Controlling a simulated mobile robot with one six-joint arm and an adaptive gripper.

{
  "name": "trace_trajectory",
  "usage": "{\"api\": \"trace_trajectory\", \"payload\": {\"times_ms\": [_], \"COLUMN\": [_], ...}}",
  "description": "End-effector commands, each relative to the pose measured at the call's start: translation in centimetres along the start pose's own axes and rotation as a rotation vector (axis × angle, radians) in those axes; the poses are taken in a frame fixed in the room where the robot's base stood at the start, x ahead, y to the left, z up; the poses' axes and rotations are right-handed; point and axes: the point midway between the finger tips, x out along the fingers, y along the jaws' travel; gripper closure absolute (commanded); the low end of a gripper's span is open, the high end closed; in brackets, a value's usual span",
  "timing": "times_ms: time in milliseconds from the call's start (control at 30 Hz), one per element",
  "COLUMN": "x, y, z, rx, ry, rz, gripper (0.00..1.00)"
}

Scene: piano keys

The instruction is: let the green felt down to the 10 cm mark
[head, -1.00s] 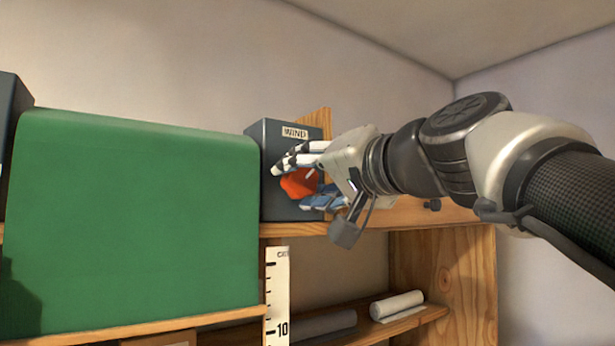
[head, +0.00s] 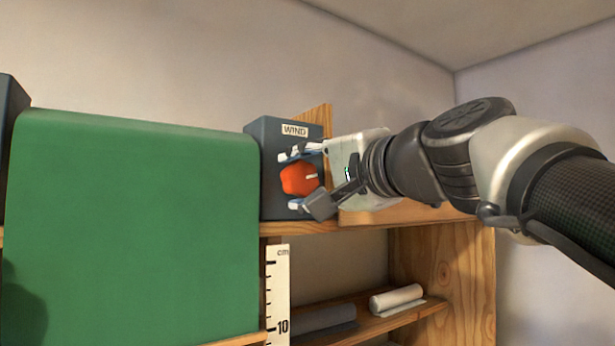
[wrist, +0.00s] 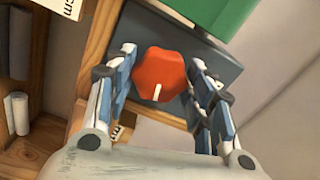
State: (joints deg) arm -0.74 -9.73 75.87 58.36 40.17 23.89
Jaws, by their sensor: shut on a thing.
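The green felt (head: 130,225) hangs as a broad sheet at the left of the head view. Its lower right corner is close to the level of the 10 mark; its lower left edge runs out of the picture. The white cm scale (head: 278,290) stands just right of it. A red knob (head: 299,179) with a white pointer line sits on the dark box labelled WIND (head: 283,140). My gripper (head: 302,180) is shut on the knob, one finger above and one below. The wrist view shows the knob (wrist: 160,72) between both fingers, its white line towards my palm.
A wooden shelf (head: 440,270) lies below the box, with a pale roll (head: 396,299) and a grey roll (head: 325,317) on it. A wooden panel stands behind my gripper. The wall above is clear.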

Motion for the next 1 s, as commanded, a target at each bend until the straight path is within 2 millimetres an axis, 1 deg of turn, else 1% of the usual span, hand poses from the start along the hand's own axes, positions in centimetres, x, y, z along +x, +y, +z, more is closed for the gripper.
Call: {"api": "trace_trajectory", "payload": {"times_ms": [300, 333, 633, 1000], "x": [-0.03, -0.03, -0.01, -0.24], "y": [-0.09, -0.09, -0.04, -0.03], "z": [-0.01, -0.01, -0.01, -0.03], "rx": [0.001, 0.001, 0.0, 0.0], "ry": [0.001, 0.001, 0.001, 0.001], "rz": [-0.002, -0.002, -0.001, 0.0], "gripper": [0.75, 0.51, 0.31, 0.3]}}
